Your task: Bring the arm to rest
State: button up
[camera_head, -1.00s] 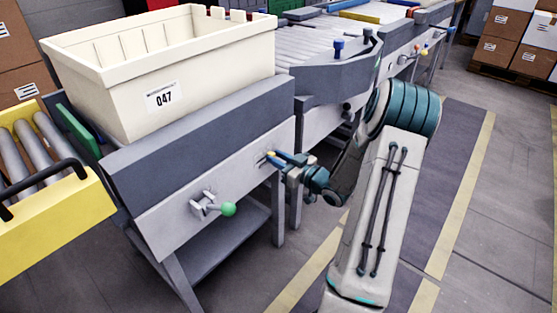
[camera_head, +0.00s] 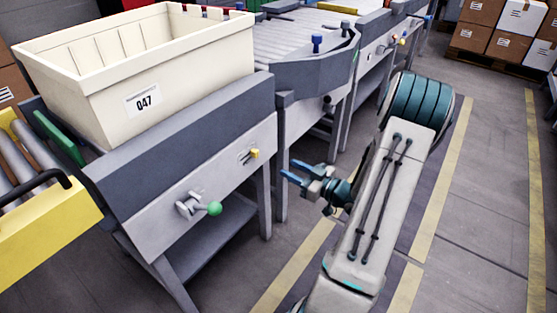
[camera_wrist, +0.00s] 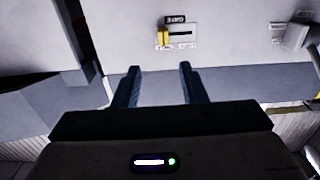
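My gripper (camera_head: 292,173) is open and empty in the head view, to the right of the grey workstation's front panel and clear of it. Its two blue fingers point left toward the panel. In the wrist view the parted fingers (camera_wrist: 158,72) have nothing between them. My arm is bent, its large teal-banded joint at the upper right. A small yellow handle (camera_head: 255,154) in a slot on the panel is apart from the fingers. It also shows ahead of them in the wrist view (camera_wrist: 163,37).
A green-knobbed lever (camera_head: 214,208) sticks out of the panel. A cream bin (camera_head: 190,62) labelled 047 stands on the workstation. A conveyor (camera_head: 283,40) runs behind. A yellow roller cart (camera_head: 50,240) is at the left. Open floor (camera_head: 480,210) lies to the right.

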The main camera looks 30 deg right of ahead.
jog(key=shift+v, duration=1.1)
